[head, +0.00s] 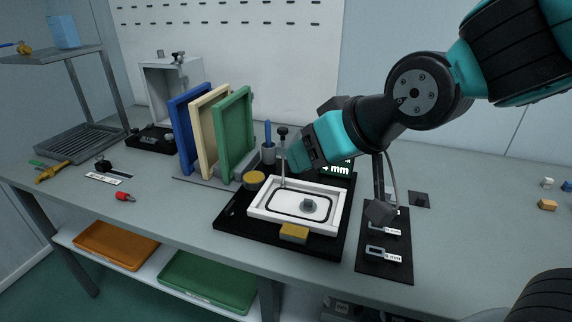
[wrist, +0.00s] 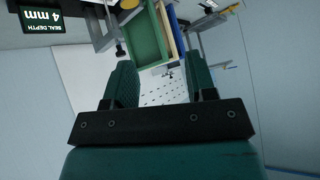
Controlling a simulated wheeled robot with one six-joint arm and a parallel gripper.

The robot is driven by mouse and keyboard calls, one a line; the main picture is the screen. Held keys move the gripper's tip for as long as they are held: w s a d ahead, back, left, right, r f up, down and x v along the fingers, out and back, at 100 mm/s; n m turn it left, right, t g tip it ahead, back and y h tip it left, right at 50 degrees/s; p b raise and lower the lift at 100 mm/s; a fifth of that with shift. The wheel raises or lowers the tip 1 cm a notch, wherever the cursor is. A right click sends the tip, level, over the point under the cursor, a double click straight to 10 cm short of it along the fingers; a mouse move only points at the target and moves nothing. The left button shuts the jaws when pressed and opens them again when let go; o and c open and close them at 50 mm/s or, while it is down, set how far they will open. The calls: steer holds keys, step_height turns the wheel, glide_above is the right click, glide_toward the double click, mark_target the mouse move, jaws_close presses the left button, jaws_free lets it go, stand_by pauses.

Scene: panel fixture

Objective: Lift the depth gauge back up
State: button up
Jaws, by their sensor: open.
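The depth gauge (head: 282,168) appears to be the thin upright rod with a black knob on top, at the back left of the white panel (head: 256,212). Its tip seems to reach down to the panel, but contact is too small to tell. My gripper (head: 291,158) is close beside the rod, coming from the right; the head view does not show whether they touch. In the wrist view my gripper (wrist: 160,88) has its two fingers apart with nothing clearly held between them. A dark display (head: 337,168) reads 4 mm; it also shows in the wrist view (wrist: 54,18), labelled seal depth.
The panel lies in a black fixture (head: 228,222) with yellow pads (head: 293,233). Blue, cream and green panels (head: 233,135) stand in a rack at the left. A black board (head: 372,262) with tagged pieces lies at the right. The bench (head: 470,225) further right is mostly clear.

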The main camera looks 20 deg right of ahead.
steer(key=w+d+f+m+t+h+b, duration=0.2)
steer(key=w+d+f+t+b, duration=0.3)
steer(key=w+f+t+b, duration=0.65)
steer(key=g+p, duration=0.2)
steer(key=p, duration=0.5)
glide_toward(285, 131)
steer(key=w+p, duration=0.3)
steer(key=w+a+p, duration=0.1)
steer(key=w+p, duration=0.5)
steer(key=shift+w+a+r+p, duration=0.1)
steer(key=shift+w+a+p, duration=0.1)
steer(key=shift+w+p, duration=0.15)
steer(key=shift+w+a+f+p, duration=0.1)
steer(key=shift+w+f+p, duration=0.15)
steer(key=shift+w+p, duration=0.4)
steer(key=shift+w, duration=0.1)
